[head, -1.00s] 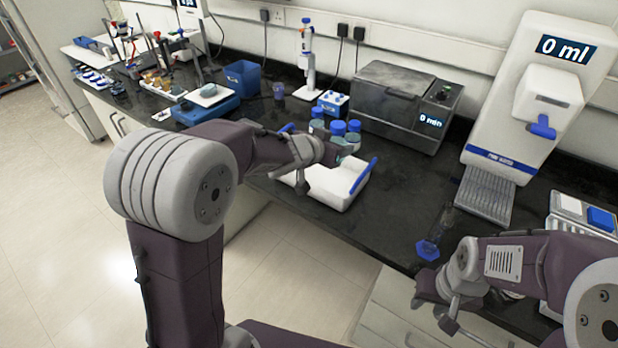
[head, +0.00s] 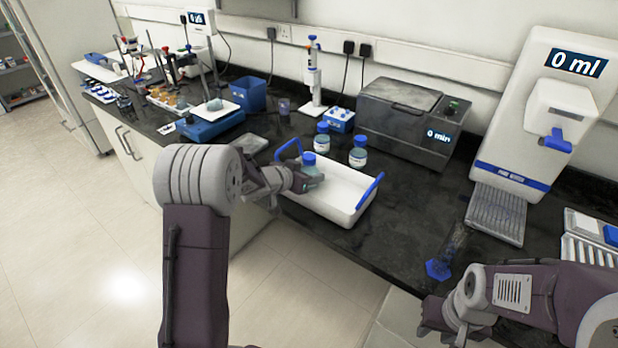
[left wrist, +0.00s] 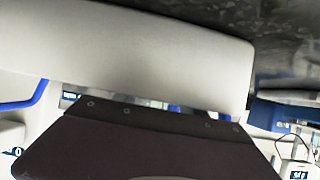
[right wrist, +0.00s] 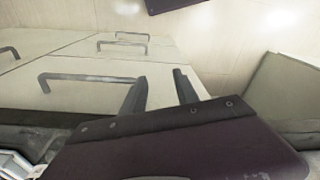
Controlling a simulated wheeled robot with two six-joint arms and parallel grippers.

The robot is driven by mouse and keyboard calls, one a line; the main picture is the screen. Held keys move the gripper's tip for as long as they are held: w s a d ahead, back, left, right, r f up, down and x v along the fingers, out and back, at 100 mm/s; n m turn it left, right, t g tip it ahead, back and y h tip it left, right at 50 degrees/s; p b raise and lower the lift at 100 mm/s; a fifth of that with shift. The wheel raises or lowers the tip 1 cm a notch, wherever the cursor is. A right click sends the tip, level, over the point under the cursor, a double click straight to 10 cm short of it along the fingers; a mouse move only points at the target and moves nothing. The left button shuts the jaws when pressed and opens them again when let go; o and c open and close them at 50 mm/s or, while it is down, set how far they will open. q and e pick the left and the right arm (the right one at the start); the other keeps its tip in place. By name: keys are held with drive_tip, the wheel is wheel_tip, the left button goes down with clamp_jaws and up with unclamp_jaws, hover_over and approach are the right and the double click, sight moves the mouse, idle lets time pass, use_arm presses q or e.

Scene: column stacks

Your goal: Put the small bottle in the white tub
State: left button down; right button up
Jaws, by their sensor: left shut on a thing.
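The small bottle (head: 309,161), with a blue cap and bluish contents, is upright in my left gripper (head: 308,182). That gripper is shut on it. In the head view the bottle is over the left part of the white tub (head: 345,212), a shallow tray with blue handles. I cannot tell whether it touches the tub floor. In the left wrist view a white tub wall (left wrist: 130,45) fills the upper part and the bottle does not show. My right gripper (head: 440,325) is at the lower right; in the right wrist view (right wrist: 160,85) its fingers are apart and empty.
Two similar blue-capped bottles (head: 322,136) (head: 358,152) stand behind the tub. A grey bath (head: 405,125) and a water dispenser (head: 540,120) stand at the back right.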

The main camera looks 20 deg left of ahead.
use_arm(q)
drive_tip(key=shift+s, duration=0.1)
drive_tip(key=c, duration=0.6)
unclamp_jaws()
drive_tip(key=shift+c, duration=0.2)
drive_tip(key=shift+r, duration=0.15)
drive_tip(key=p+v, duration=0.2)
drive_tip(key=v, duration=1)
drive_tip(key=shift+p, duration=0.35)
